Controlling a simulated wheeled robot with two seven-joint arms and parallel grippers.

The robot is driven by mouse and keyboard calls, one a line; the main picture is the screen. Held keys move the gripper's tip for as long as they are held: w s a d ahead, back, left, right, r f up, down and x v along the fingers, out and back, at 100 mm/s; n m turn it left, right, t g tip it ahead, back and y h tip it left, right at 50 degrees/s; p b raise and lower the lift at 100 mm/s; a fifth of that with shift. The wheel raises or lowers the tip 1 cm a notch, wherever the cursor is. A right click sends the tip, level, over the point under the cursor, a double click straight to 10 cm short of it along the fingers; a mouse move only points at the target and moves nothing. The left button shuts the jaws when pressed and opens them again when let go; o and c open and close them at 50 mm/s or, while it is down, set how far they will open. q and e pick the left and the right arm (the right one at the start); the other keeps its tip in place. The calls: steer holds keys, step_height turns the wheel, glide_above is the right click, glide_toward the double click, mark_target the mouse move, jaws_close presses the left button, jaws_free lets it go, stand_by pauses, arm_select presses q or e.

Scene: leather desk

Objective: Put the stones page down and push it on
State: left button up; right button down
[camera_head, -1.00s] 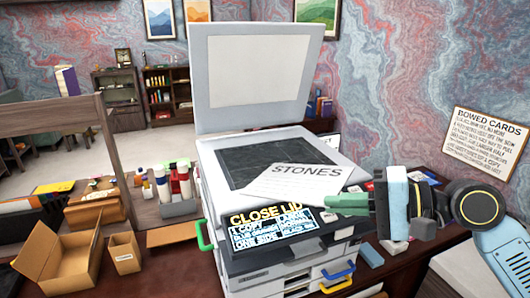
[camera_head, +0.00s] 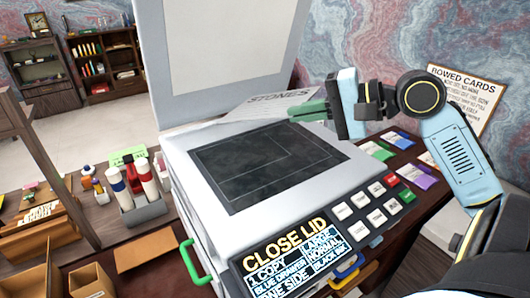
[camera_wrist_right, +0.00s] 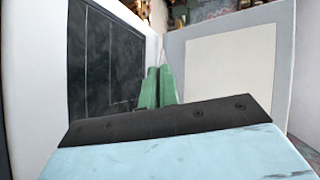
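The stones page (camera_head: 245,110), white with "STONES" along its far edge, is at the back of the copier, by the foot of the raised lid (camera_head: 228,45). My right gripper (camera_head: 300,112) has green fingers at the page's right side. In the right wrist view the fingers (camera_wrist_right: 159,88) are close together with a thin pale edge between them, so they appear shut on the page. The dark glass (camera_head: 268,163) is bare in front of the page. Whether the page touches the copier top or lid is unclear. My left gripper is not in view.
The copier's screen (camera_head: 297,255) reads "CLOSE LID", with several buttons (camera_head: 365,210) beside it. A green handle (camera_head: 190,262) is on its left side. Bottles (camera_head: 135,180) stand in a holder at left. Coloured packets (camera_head: 400,140) lie to the right.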

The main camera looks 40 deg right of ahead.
steer(key=shift+s+f+b, duration=0.1)
steer(key=shift+f+b, duration=3.45)
steer(key=shift+f, duration=1.1)
steer(key=c, duration=1.8)
jaws_free()
